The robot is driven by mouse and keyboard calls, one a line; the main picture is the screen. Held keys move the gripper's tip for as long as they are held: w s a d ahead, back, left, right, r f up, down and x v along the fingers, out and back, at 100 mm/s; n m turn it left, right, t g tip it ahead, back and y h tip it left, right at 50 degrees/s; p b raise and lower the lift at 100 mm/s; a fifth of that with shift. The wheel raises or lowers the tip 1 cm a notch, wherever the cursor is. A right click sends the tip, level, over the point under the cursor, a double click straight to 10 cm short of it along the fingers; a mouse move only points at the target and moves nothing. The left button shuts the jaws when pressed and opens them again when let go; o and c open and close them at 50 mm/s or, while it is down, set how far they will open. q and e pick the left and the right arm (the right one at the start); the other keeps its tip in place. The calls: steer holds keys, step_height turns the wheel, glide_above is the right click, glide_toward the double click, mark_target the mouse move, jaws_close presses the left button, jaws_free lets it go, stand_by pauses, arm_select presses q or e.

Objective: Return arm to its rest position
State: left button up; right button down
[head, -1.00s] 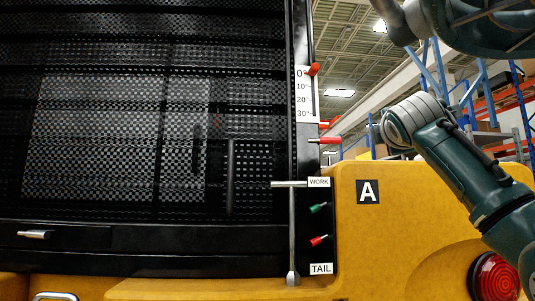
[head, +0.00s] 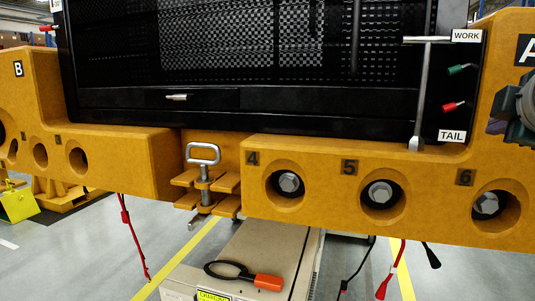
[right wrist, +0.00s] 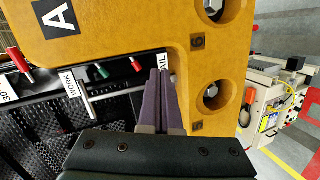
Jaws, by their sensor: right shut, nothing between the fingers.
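My right gripper (head: 497,126) shows only partly at the right edge of the head view, beside the yellow carrier body (head: 350,165). In the right wrist view its purple fingers (right wrist: 160,76) are shut and empty. They point toward the yellow body near the TAIL label (right wrist: 161,62); I cannot tell whether they touch it. The dark green arm (head: 526,108) is cut off by the picture edge. My left gripper is in neither current view.
A T-handled lever (head: 418,95) stands between the WORK and TAIL labels, with green and red toggles beside it. A clamp (head: 203,180) sits in the gap in the yellow body. A pale charging unit (head: 250,262) stands below on the grey floor.

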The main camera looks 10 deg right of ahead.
steer(key=s+a+f+m+g+y, duration=0.1)
steer(key=s+a+f, duration=0.25)
steer(key=f, duration=0.25)
steer(key=s+a+f+m+g+y, duration=0.1)
steer(key=s+a+f+y, duration=0.1)
steer(key=s+a+f, duration=0.3)
steer(key=s+a+f+m+g+y, duration=0.25)
steer(key=s+a+f, duration=0.35)
steer(key=s, duration=0.4)
steer(key=s+a+f+m+g+y, duration=0.2)
steer(key=s+a+f+m+g, duration=0.15)
steer(key=s+a+f, duration=0.45)
step_height(320, 180, up, 17)
steer(key=s+d+p, duration=0.2)
steer(key=p, duration=1.2)
steer(key=shift+s+f+n+g+p, duration=0.15)
steer(key=shift+n+g+p, duration=0.15)
steer(key=shift+p, duration=0.1)
